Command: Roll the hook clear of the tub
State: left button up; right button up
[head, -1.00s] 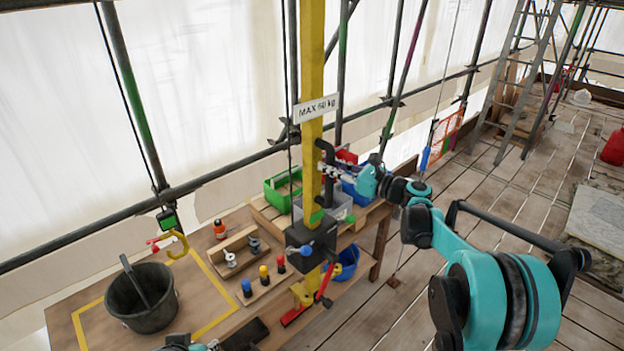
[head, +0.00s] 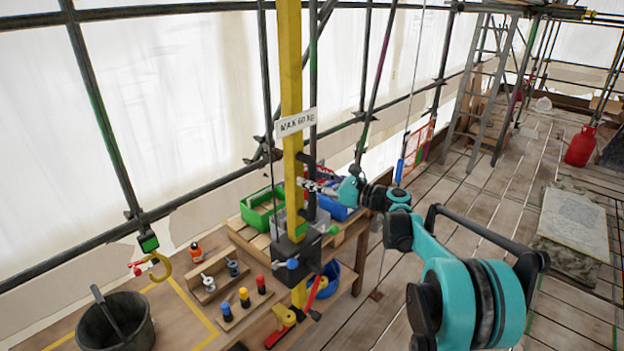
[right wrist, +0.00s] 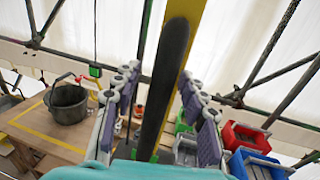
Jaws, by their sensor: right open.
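The yellow hook (head: 160,268) hangs under a small green block (head: 148,242), with a red piece at its left. It hangs above and right of the black tub (head: 118,335), apart from it in the picture. The tub stands on the bench with a stick-like handle in it, cut by the bottom edge. The tub also shows in the right wrist view (right wrist: 67,104). My right gripper (head: 312,187) is at the yellow mast (head: 291,90). Its fingers are open on either side of a black upright bar (right wrist: 166,85); contact cannot be told. My left gripper is out of view.
On the bench are an orange bottle (head: 196,252), a wooden rack (head: 228,272) and several coloured pegs. A green bin (head: 262,210) and a blue bin stand behind the mast. A black winch box (head: 297,250) sits on the mast. Scaffold poles run behind.

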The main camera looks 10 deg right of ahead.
jog(key=v, duration=1.2)
jog(key=s+a+f+n+g+h+b, duration=0.2)
jog(key=s+a+f+n+h+b, duration=0.1)
jog(key=s+a+f+n+b, duration=0.55)
jog(key=s+a+f+n+g+h+b, duration=0.4)
jog(key=s+f, duration=0.4)
jog(key=f, duration=0.4)
jog(key=s+d+f+n+h+b, duration=0.2)
jog(key=s+f+n+b, duration=0.3)
jog(key=f, duration=0.5)
jog(key=s+d+f+n+t+h+b, duration=0.1)
jog(key=s+f+n+h+b, duration=0.3)
jog(key=s+f+n, duration=0.5)
jog(key=shift+s+d+f+b, duration=0.4)
jog(key=shift+s+d+b, duration=0.3)
jog(key=shift+s+b, duration=0.25)
